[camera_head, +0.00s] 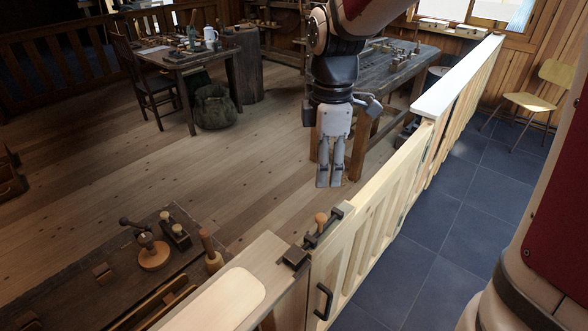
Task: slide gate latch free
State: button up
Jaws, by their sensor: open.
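The pale wooden gate (372,232) stands in line with the wooden rail (240,268). Its slide latch (326,228) is a dark metal bolt with brackets on the gate's top near end, with a round wooden knob (320,219). A dark catch block (294,256) sits on the rail's end beside the gate. I cannot tell whether the bolt's tip is inside the catch. My gripper (330,184) points down, open and empty, with its fingers seen nearly edge-on. In the picture it is just above the knob, apart from it. A dark pull handle (323,301) is on the gate's face.
A dark workbench (95,270) with turned pieces stands at the lower left. Another bench (385,72) stands behind my arm, and a table (185,55) with a mug at the back left. Blue tiled floor (440,235) lies open right of the gate; a chair (540,95) stands beyond.

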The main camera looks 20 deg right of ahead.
aim_at(322, 216)
notch_tip(322, 216, down, 13)
jog(key=shift+f+b, duration=0.2)
jog(key=shift+b, duration=0.3)
jog(key=shift+s, duration=0.1)
grip_shut()
